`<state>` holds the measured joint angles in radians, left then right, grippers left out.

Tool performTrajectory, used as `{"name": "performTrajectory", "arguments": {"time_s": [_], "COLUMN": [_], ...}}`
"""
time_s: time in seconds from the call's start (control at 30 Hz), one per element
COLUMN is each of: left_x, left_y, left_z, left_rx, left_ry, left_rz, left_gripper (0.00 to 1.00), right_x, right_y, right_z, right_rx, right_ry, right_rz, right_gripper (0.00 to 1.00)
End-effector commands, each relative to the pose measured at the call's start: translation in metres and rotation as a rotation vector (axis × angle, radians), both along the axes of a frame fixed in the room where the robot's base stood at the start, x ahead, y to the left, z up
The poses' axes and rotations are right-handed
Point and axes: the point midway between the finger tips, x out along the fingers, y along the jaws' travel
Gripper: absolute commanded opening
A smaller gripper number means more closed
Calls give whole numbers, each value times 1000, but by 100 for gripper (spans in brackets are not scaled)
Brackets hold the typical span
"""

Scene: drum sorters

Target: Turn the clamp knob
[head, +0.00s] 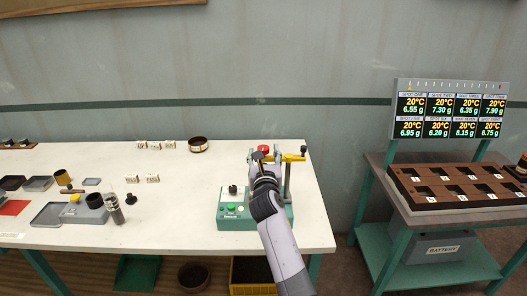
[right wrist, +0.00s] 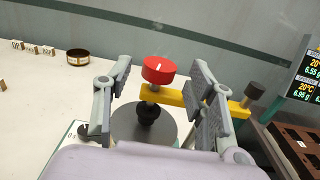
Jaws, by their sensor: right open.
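The clamp knob (head: 263,148) is red and sits on top of a yellow clamp bar (head: 293,157) on the green-based machine (head: 236,222). In the right wrist view the red knob (right wrist: 158,70) has a white mark on its top and stands above the yellow bar (right wrist: 180,97), with a black knob-like part (right wrist: 148,112) below it over a grey round plate. My right gripper (head: 264,160) is open, and in the right wrist view its fingers (right wrist: 160,78) stand apart, one on each side of the red knob, without visible contact. My left gripper is out of view.
The white table (head: 185,210) carries a dark round dish (head: 198,144), small labelled blocks (head: 152,178) and grey trays at the left. At the right, a side table holds a brown slotted rack (head: 455,185) below a readout panel (head: 450,110).

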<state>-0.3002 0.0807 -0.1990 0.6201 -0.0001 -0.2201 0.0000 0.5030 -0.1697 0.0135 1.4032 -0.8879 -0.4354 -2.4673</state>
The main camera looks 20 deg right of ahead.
Motion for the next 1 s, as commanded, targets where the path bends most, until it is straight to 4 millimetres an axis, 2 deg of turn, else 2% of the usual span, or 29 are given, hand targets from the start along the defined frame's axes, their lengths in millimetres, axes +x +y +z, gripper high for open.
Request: {"name": "performTrajectory", "arguments": {"time_s": [0.2,0.57,1.0], "left_x": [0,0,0], "left_y": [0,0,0], "left_z": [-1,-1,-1], "left_rx": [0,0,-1], "left_ry": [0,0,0], "left_rz": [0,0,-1], "left_gripper": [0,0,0], "right_x": [16,19,19], "right_y": [-4,-5,-5], "right_z": [0,0,0], "right_rx": [1,1,1], "right_ry": [0,0,0], "right_rz": [1,1,1], "right_gripper": [51,50,21]}}
